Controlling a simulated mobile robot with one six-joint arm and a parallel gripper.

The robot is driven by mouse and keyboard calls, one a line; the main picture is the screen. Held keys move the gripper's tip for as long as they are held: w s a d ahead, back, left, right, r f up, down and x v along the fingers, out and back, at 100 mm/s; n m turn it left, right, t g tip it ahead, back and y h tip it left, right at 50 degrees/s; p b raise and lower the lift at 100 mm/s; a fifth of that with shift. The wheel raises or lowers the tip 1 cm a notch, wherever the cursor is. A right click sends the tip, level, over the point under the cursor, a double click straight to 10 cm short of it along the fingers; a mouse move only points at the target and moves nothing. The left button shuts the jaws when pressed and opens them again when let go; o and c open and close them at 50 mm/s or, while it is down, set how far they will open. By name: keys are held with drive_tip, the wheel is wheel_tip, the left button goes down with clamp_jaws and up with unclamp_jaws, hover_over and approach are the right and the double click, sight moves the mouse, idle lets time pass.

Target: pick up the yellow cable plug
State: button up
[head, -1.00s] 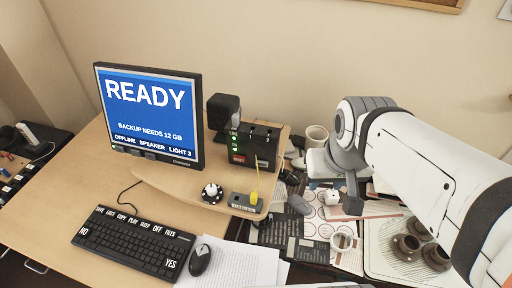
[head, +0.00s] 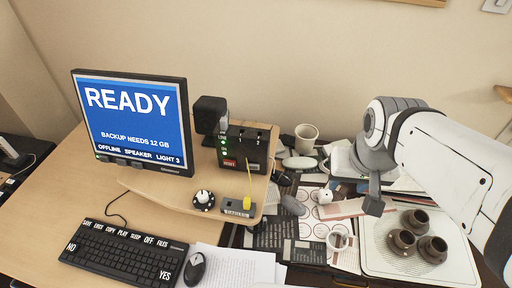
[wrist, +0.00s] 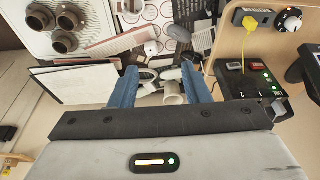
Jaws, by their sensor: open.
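The yellow cable plug (head: 247,203) sits in a small grey socket block (head: 238,209) at the front edge of the raised wooden shelf. Its thin yellow cable runs up to a black box (head: 245,150) with green lights. In the wrist view the plug (wrist: 249,22) is at the upper right, outside the fingers. My gripper (wrist: 160,70) has its two blue fingers spread, with nothing held between them. In the head view my gripper (head: 374,204) hangs right of the plug and well apart from it, above the cluttered desk area.
A black and white knob (head: 204,199) stands left of the plug. The monitor (head: 135,122), keyboard (head: 125,250) and mouse (head: 194,268) are further left.

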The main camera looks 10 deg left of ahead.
drive_tip(key=w+a+f+g+b, duration=0.1)
drive_tip(key=w+a+f, duration=0.25)
drive_tip(key=a, duration=0.25)
drive_tip(key=w+a+f+g+b, duration=0.1)
drive_tip(key=w+a+f, duration=0.25)
drive_tip(key=a, duration=0.25)
drive_tip(key=b, duration=0.2)
hover_over(247, 200)
drive_tip(key=shift+m+g, duration=0.3)
drive_tip(key=shift+g, duration=0.1)
drive_tip(key=f, duration=0.6)
drive_tip(key=shift+w+d+f, duration=0.15)
drive_tip(key=shift+w+f, duration=0.05)
drive_tip(key=shift+f, duration=0.1)
drive_tip(key=f, duration=0.4)
drive_tip(key=f+p, duration=0.1)
drive_tip(key=f, duration=0.3)
drive_tip(key=shift+s+a+f, duration=0.15)
drive_tip(key=shift+s+a, duration=0.05)
drive_tip(key=shift+c, duration=0.3)
clamp_jaws()
